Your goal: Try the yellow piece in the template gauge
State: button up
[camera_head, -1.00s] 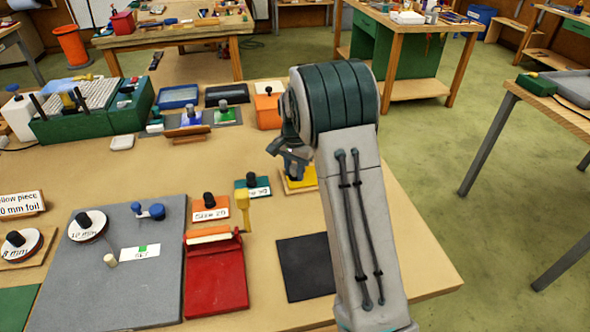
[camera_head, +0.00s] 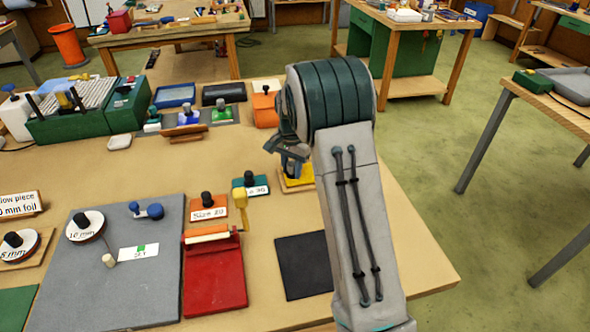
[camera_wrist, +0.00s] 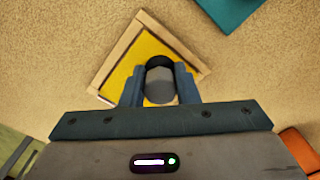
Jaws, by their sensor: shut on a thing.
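The yellow piece (camera_wrist: 130,72) is a flat yellow plate with a dark grey knob (camera_wrist: 160,85). In the wrist view it lies within the outline of a square wooden frame (camera_wrist: 107,52), which looks like the template gauge. I cannot tell whether it rests fully flat inside. My gripper (camera_wrist: 160,92) is shut on the knob, one finger on each side. In the head view the yellow piece (camera_head: 302,183) shows partly, beneath my gripper (camera_head: 290,166); my arm hides the rest.
An orange plate (camera_head: 208,207) and a teal plate (camera_head: 250,186), both knobbed, lie to the left. A red tray (camera_head: 215,280), a black mat (camera_head: 303,267) and a grey mat (camera_head: 155,285) are nearer. An orange block (camera_head: 265,108) stands behind. Bare tabletop lies right of my arm.

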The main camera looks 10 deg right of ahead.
jog(key=shift+f, duration=0.15)
dwell(0.5)
jog(key=o, duration=1)
notch_tip(320, 180, up, 13)
jog(key=b, duration=0.1)
jog(key=s+r+n, duration=0.2)
jog(key=s+r, duration=0.2)
jog(key=s, duration=0.3)
jog(key=s+f+n+t, duration=0.1)
jog(key=s+n, duration=0.1)
jog(key=s, duration=0.6)
jog(key=s+f+n+t, duration=0.1)
jog(key=s+f+n, duration=0.1)
jog(key=s, duration=0.6)
jog(key=s+f+n+t, duration=0.1)
jog(key=s+n, duration=0.2)
jog(key=s, duration=0.6)
jog(key=shift+d+f, duration=0.1)
jog(key=shift+f, duration=0.25)
